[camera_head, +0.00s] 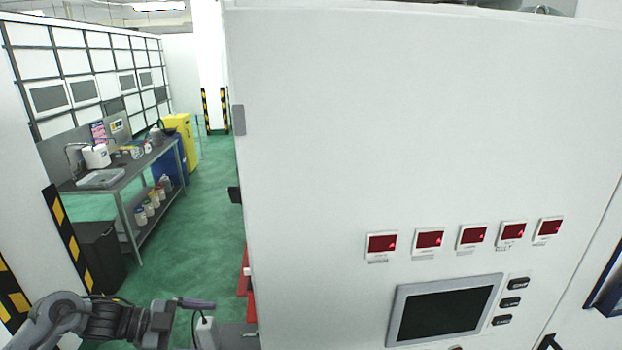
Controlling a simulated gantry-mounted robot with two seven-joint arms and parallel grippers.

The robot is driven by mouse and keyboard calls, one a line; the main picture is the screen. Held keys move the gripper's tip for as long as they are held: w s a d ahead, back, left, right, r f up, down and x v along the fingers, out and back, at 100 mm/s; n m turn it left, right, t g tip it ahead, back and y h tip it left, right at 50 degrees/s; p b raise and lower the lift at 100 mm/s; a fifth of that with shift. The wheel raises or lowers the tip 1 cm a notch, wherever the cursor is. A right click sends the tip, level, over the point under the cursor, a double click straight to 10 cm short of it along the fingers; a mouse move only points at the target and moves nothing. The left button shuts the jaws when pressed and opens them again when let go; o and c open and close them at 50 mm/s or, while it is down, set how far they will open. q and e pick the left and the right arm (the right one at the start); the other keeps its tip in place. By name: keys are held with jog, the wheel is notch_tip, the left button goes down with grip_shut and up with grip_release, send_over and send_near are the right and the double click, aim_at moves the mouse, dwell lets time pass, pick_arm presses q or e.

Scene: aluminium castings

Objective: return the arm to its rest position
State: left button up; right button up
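My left arm comes in at the bottom left corner, and its grey gripper (198,318) points right, low in front of the green floor. A dark purplish bar shows at its upper side and a pale block just below it. I cannot tell whether the fingers are open or shut, and I see nothing clearly held. The lower part of the gripper is cut off by the frame edge. My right arm and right gripper are not in view.
A large white cabinet (330,130) with red displays (429,240) and a dark screen (443,314) fills the right side, close to my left gripper. A grey workbench (125,178) and a yellow cabinet (182,127) stand farther back. Green floor (205,215) lies clear between.

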pick_arm(q)
jog(key=s+d+f+g+p, duration=0.1)
jog(key=s+d+f, duration=0.1)
jog(key=s+f, duration=0.15)
jog(key=s+d+f+g, duration=0.1)
jog(key=s+d+f, duration=0.15)
jog(key=f, duration=0.25)
jog(key=s+d+f+n+t+p, duration=0.1)
jog(key=s+d+f, duration=0.2)
jog(key=s+d, duration=0.35)
jog(key=s+d+f+n+h+p, duration=0.1)
jog(key=s+d+f+n+p, duration=0.1)
jog(key=s+d+f, duration=0.4)
jog(key=s+d+f+n+t+p, duration=0.1)
jog(key=s+d, duration=0.4)
jog(key=d, duration=0.2)
jog(key=s+a+r+n+y+p, duration=0.1)
jog(key=s+a+r+n+y, duration=0.2)
jog(key=a+n+y, duration=0.3)
jog(key=s+a+r+n+g+y+p, duration=0.1)
jog(key=s+a+r+n+y, duration=0.2)
jog(key=a, duration=0.9)
jog(key=shift+s+n+y, duration=1.6)
jog(key=shift+n+y, duration=0.5)
jog(key=shift+y, duration=0.3)
jog(key=shift+d+r, duration=0.1)
